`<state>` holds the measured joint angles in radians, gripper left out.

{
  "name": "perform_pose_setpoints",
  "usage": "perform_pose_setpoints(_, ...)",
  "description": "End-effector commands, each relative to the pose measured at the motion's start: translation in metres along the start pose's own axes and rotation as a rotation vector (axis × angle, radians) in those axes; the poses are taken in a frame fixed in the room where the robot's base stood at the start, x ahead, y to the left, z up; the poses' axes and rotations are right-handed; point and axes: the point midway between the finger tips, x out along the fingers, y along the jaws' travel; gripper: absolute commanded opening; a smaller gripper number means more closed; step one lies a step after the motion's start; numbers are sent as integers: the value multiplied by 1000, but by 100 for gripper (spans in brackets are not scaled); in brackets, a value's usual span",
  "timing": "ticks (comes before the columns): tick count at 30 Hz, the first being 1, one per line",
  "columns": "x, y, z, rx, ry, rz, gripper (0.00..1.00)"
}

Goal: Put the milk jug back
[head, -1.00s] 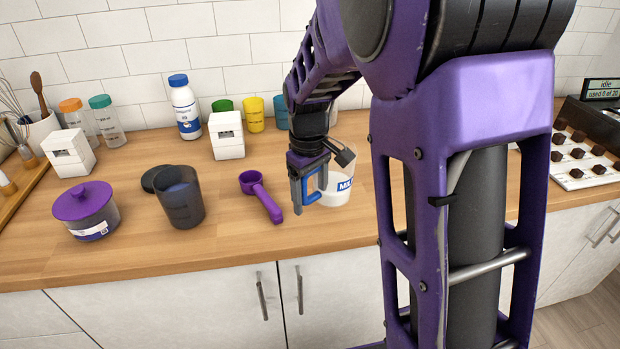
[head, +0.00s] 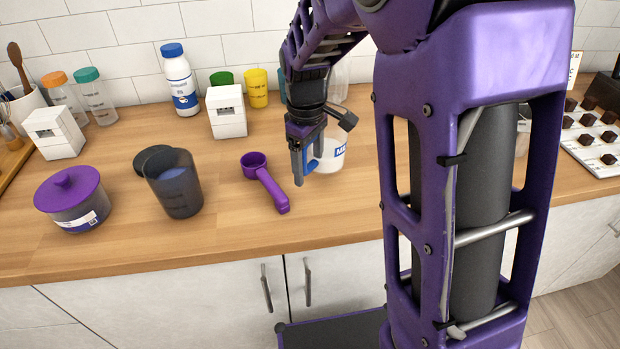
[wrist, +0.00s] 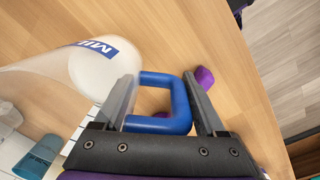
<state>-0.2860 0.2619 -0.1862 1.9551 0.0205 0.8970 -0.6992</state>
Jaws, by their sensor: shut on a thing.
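The milk jug is a clear-white vessel (head: 333,157) with a blue label and a blue handle; in the head view it is partly behind my gripper (head: 305,172). In the wrist view the white jug body (wrist: 95,72) lies to the left, and its blue handle (wrist: 182,100) is between the two fingers of my gripper (wrist: 161,88). My gripper is shut on the handle. The jug is over the wooden counter (head: 225,235); I cannot tell whether its base touches the wood.
A purple scoop (head: 268,187) lies just left of the jug. A dark cup (head: 175,185) and a purple-lidded pot (head: 73,200) stand further left. Behind are a white box (head: 226,112), a blue-capped bottle (head: 180,80) and a yellow container (head: 256,88). A tray of dark cubes (head: 590,140) is right.

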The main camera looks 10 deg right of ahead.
Motion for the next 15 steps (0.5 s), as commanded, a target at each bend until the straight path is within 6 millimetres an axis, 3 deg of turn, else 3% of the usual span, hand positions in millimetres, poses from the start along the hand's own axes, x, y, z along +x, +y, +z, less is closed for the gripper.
perform_pose_setpoints(10,38,-2,0,1,-1,0,0)
perform_pose_setpoints(15,39,-2,0,2,1,1,0)
